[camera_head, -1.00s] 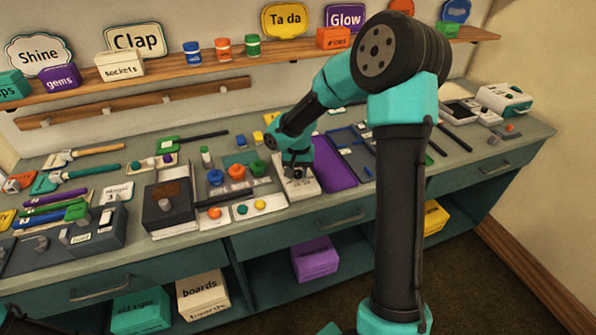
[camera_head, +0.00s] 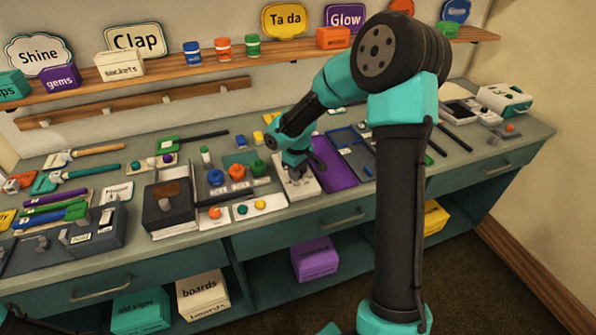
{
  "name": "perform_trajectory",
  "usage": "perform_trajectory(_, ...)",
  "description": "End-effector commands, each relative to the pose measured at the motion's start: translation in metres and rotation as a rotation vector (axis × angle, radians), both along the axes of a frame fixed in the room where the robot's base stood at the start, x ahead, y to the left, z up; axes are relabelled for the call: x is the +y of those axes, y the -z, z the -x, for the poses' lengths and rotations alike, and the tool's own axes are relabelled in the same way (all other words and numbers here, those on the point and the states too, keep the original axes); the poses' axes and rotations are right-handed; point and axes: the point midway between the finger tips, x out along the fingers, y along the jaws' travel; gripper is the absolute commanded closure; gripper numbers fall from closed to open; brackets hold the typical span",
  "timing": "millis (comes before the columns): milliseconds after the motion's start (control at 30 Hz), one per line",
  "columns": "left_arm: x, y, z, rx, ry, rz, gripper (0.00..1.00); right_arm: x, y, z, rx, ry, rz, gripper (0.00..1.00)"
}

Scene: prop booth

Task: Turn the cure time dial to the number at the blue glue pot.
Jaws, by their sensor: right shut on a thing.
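My right gripper (camera_head: 297,174) is shut on the small dial of a white box (camera_head: 304,188) on the bench; the dial itself is mostly hidden by the fingers, so its setting cannot be read. I take this to be the cure time dial. The blue glue pot (camera_head: 216,177) stands left of the white box, beside an orange pot (camera_head: 237,171) and a green pot (camera_head: 258,168). Small pale labels lie in front of the pots, too small to read. My left gripper is not in view.
A purple tray (camera_head: 335,172) lies right of the white box. A white card with coloured round pieces (camera_head: 272,205) lies to its left front. A dark box (camera_head: 167,207) stands further left. My right arm covers part of the bench's right side.

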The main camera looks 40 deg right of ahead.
Motion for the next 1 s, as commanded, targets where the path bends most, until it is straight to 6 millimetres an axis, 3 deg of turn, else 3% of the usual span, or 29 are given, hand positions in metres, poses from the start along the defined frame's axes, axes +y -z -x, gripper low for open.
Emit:
perform_trajectory(500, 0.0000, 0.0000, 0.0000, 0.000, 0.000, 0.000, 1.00, -0.0002, -0.0006, -0.0004, -0.001, -0.360, 0.001, 0.92)
perform_trajectory(1000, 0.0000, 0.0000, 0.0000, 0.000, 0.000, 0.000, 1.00, -0.0002, -0.0007, -0.0004, -0.001, -0.409, 0.001, 0.92)
